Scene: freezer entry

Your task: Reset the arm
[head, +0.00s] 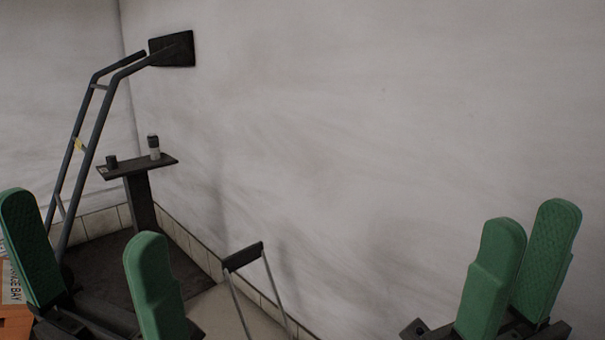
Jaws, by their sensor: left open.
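My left gripper (81,217) is at the lower left of the head view. Its two green fingers point up and stand wide apart, with nothing between them. My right gripper (532,214) is at the lower right. Its two green fingers also point up, much closer together, and the inner face of the right finger shows with no object on it. Both grippers are in front of a pale wall. Most of both arms is out of view.
A dark frame of slanted bars (92,150) with a black panel (172,49) stands at the left. Near it is a stand (140,195) with two small containers on top. A black-topped handle (243,256) stands at bottom centre. An orange box (14,320) shows at lower left.

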